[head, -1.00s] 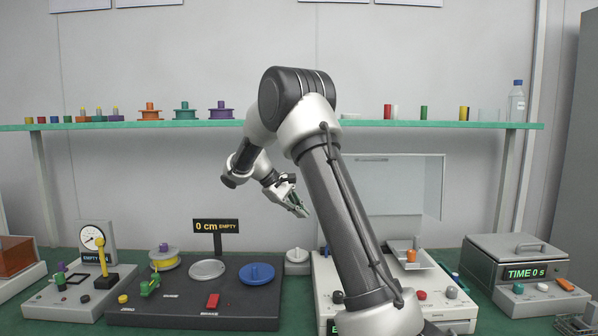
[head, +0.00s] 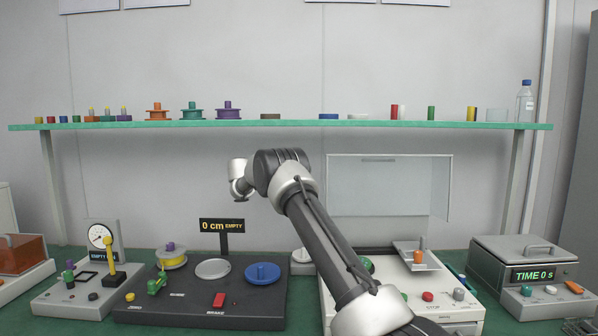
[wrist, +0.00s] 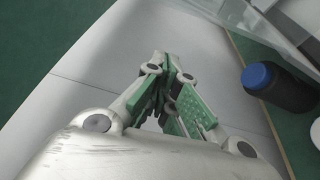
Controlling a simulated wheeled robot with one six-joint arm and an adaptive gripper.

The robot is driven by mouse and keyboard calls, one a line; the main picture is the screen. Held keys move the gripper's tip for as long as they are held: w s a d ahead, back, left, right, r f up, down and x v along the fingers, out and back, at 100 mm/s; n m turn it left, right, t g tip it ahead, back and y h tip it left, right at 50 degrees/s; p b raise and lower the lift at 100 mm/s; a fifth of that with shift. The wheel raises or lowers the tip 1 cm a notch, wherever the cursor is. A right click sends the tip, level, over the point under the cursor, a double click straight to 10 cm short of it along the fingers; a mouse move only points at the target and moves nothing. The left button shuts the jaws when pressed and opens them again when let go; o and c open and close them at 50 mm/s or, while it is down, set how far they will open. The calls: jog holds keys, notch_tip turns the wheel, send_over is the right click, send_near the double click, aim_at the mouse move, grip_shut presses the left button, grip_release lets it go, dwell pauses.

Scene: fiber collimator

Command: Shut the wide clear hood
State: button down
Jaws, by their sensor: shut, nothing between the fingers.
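The wide clear hood (head: 390,186) stands raised above the white machine (head: 400,300) at the right of centre in the head view. It is a see-through box with pale edges, and the wall shows through it. My gripper (wrist: 168,66) is in the wrist view, with its green-padded fingers closed together and empty. In the head view my gripper is hidden behind my arm, so its distance from the hood cannot be told. A translucent piece shows at the top right of the wrist view; I cannot tell whether it is the hood.
A dark cylinder with a blue top (wrist: 275,88) is right of my fingers in the wrist view. A black spool station (head: 200,300) stands left, and a grey lidded box (head: 525,260) right. The green shelf (head: 290,125) with spools and small cylinders runs above.

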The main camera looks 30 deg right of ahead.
jog(key=shift+s+d+r, duration=0.1)
jog(key=shift+s+d, duration=0.8)
jog(key=shift+s, duration=0.3)
jog(key=shift+s+d, duration=0.9)
jog(key=shift+s, duration=0.25)
